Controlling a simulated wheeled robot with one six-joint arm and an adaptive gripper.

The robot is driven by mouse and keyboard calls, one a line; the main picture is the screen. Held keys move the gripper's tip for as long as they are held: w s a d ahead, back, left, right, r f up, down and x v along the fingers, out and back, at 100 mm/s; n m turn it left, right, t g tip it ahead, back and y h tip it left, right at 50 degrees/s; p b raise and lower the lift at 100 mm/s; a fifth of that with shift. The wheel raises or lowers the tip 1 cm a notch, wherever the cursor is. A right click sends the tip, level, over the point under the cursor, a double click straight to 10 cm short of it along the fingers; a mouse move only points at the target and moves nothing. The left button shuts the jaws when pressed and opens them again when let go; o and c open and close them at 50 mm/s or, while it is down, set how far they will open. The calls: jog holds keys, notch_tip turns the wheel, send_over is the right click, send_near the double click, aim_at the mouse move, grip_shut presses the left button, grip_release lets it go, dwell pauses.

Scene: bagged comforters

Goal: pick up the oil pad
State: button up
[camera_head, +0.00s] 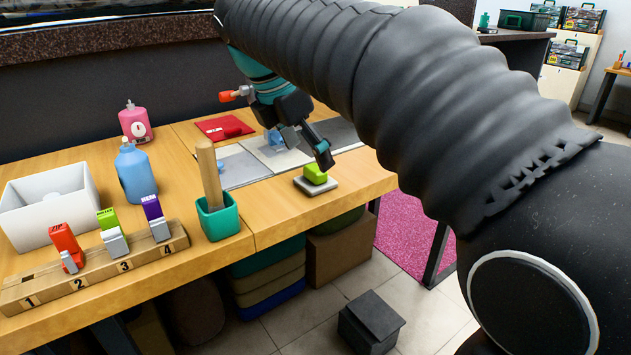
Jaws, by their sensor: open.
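No label marks an oil pad, so I cannot tell for sure which thing it is. A yellow-green block (315,174) sits on a flat grey pad (325,187) near the front edge of the wooden bench (284,210). A red flat pad (213,126) with a small red knob lies further back. My gripper (302,150) is open, tilted downward above the grey mats, just behind and above the yellow-green block. One dark finger reaches close to the block; I see no contact. A small light-blue thing (275,138) shows by the other finger, partly hidden.
Flat grey mats (245,170) lie under my gripper. A green pot (219,219) with an upright wooden handle stands left. A blue bottle (134,174), pink bottle (135,122), white bin (35,222) and numbered wooden rack (95,266) stand further left. A dark stool (371,322) is on the floor.

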aim_at(315, 168)
jog(key=b+x, duration=0.1)
jog(key=x, duration=0.4)
jog(key=shift+w, duration=0.15)
jog(key=c, duration=1.1)
